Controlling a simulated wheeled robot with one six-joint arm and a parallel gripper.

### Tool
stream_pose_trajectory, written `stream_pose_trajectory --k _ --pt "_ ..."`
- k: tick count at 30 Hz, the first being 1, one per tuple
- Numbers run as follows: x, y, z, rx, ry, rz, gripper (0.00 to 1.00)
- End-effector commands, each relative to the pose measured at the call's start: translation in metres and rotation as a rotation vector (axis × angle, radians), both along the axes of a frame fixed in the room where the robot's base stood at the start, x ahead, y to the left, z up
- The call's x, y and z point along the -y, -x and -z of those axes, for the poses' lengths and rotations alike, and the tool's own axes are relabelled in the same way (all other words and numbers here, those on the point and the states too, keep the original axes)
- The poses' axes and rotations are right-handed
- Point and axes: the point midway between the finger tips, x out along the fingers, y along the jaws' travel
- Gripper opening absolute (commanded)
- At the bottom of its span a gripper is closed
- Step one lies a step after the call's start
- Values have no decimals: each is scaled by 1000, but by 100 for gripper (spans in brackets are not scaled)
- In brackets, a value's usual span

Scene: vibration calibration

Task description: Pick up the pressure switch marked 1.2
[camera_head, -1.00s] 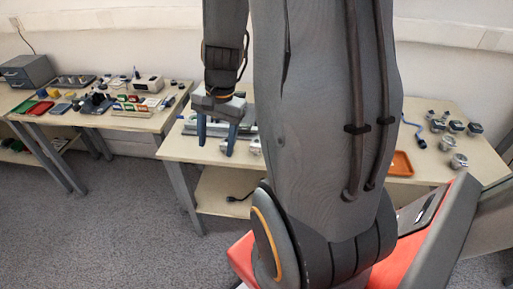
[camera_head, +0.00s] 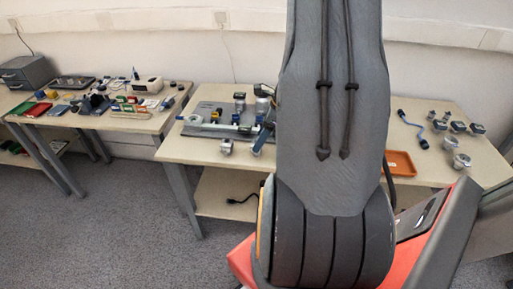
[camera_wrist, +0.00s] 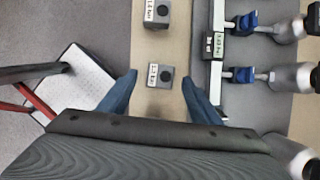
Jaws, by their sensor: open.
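In the wrist view, a small grey block-shaped switch with a dark round port and a white label (camera_wrist: 160,75) lies between my fingertips. Its small label looks like 1.2 bar. A similar switch (camera_wrist: 157,13), whose label looks like 1.6 bar, lies farther up. My gripper (camera_wrist: 159,77) is open, one blue finger on each side of the nearer switch; I cannot tell whether either touches it. In the head view, one blue finger (camera_head: 263,137) shows beside my arm, which hides the rest. The farther switch appears there near the table's front edge (camera_head: 226,147).
A rail with blue-handled valves (camera_wrist: 241,75) and fittings stands right of the switches in the wrist view. An orange tray (camera_head: 400,163) and several round gauges (camera_head: 461,161) lie right on the table (camera_head: 192,153). Another cluttered table (camera_head: 150,123) stands left.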

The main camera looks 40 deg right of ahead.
Motion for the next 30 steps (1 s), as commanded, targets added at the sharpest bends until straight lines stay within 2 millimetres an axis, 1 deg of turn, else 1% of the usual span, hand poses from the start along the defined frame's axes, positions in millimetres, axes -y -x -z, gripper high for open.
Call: stream_pose_trajectory --k 1,6,9,17,20,21,26,30 --pt "-3 -2 7 -3 -2 -2 58" --pt "-7 -10 27 -2 -1 -2 58" --pt "-9 -12 34 -1 0 -3 58" --pt "-9 -13 36 -1 1 -3 58" --pt "-9 -13 35 -1 1 -3 43" --pt "-9 -13 35 -1 1 -3 36" --pt "-9 -13 35 -1 1 -3 9" --pt "-9 -13 35 -1 1 -3 8"
